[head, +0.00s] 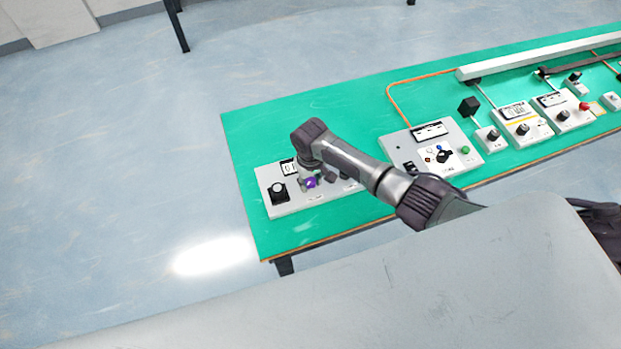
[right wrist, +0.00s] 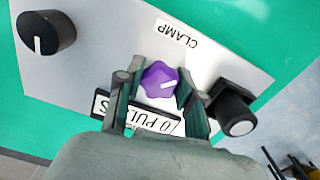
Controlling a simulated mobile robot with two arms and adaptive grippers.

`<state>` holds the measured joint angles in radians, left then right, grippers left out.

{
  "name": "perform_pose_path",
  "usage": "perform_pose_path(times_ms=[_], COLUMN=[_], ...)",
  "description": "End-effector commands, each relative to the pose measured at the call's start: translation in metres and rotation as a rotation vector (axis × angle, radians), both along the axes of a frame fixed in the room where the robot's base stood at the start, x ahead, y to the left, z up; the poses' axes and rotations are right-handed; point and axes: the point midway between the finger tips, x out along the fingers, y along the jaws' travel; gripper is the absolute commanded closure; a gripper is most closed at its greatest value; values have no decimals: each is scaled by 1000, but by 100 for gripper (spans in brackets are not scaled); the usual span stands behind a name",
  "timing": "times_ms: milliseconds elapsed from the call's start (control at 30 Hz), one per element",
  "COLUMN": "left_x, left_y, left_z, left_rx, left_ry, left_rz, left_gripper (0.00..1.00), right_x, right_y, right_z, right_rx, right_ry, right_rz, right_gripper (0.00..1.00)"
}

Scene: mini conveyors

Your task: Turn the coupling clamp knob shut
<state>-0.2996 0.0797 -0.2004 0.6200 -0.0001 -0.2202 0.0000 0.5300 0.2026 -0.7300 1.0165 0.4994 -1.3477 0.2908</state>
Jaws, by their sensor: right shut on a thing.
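The purple clamp knob (right wrist: 158,76) is lobed and has a white pointer mark that points right in the right wrist view. It sits on a light grey panel (right wrist: 95,62) near a label reading CLAMP (right wrist: 176,32), which appears upside down. My right gripper (right wrist: 154,88) is shut on the knob, with a finger on either side of it. In the head view the purple knob (head: 311,183) shows just below my right gripper (head: 316,181), whose arm reaches in from the right. My left gripper is not in view.
A black knob (right wrist: 45,32) and a black block with a round grey face (right wrist: 233,108) flank the clamp knob on the panel. A larger control box (head: 404,150) stands right on the green table (head: 245,130). Several smaller units follow farther right.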

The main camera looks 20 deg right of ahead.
Motion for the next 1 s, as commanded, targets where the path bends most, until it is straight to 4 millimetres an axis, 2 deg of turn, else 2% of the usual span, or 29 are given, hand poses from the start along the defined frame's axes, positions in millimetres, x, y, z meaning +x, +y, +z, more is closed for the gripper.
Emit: perform_pose_path(times_ms=[467,500,600,633,1000], left_x=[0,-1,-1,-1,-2], left_y=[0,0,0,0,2], left_z=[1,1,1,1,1], left_rx=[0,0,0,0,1], left_ry=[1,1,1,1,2], left_rz=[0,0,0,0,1], left_gripper=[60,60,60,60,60], right_x=[2,2,2,2,1], right_y=[0,0,0,0,0], right_z=[2,2,1,1,4], right_rx=[2,2,2,2,2], right_ry=[-6,-6,-6,-5,-3], right_rz=[-15,-15,-14,-14,-12], right_gripper=[98,58,41,38,38])
